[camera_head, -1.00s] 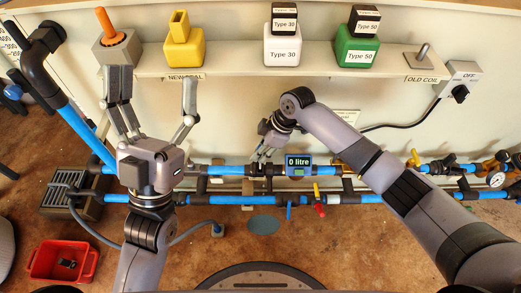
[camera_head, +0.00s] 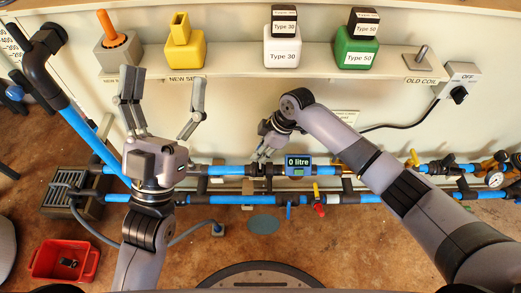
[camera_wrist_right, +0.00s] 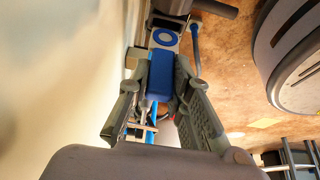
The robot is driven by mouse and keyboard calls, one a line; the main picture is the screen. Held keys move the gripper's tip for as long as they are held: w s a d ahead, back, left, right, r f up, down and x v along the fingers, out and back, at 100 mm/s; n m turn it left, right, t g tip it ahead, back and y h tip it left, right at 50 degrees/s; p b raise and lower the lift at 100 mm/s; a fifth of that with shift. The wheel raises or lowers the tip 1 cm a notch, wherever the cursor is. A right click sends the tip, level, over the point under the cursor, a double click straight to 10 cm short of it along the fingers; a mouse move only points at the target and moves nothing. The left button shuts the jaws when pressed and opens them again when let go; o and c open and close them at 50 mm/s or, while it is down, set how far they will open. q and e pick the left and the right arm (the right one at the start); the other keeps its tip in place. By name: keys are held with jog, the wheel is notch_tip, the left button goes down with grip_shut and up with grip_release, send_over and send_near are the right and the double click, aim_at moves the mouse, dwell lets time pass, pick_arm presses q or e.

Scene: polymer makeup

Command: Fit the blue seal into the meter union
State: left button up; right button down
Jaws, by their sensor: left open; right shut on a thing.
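The blue meter (camera_head: 298,165), reading 0 litre, sits in the blue pipe line. My right gripper (camera_head: 262,158) is at the line just left of the meter. In the right wrist view my right gripper (camera_wrist_right: 165,85) is shut on a blue block-shaped piece (camera_wrist_right: 160,80), probably the blue seal's body. A blue ring (camera_wrist_right: 166,38) with a pale centre shows just past the fingertips. The seal and union are too small or hidden in the head view, so I cannot tell how they fit. My left gripper (camera_head: 163,92) is open and empty, in front of the shelf.
The shelf (camera_head: 230,60) holds a yellow holder (camera_head: 184,50), a white Type 30 box (camera_head: 283,52), a green Type 50 box (camera_head: 352,52) and an orange-handled grey block (camera_head: 118,52). A red tray (camera_head: 50,271) stands on the floor. Yellow and red valve handles (camera_head: 319,203) stick out of the pipes.

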pick_arm(q)
jog(key=shift+s+r, duration=0.15)
jog(key=shift+s, duration=0.1)
pick_arm(e)
jog(key=shift+f, duration=0.15)
pick_arm(q)
jog(key=shift+s+r+t, duration=0.2)
jog(key=shift+s+t, duration=0.1)
jog(key=shift+t, duration=0.1)
pick_arm(e)
jog(key=shift+f, duration=0.15)
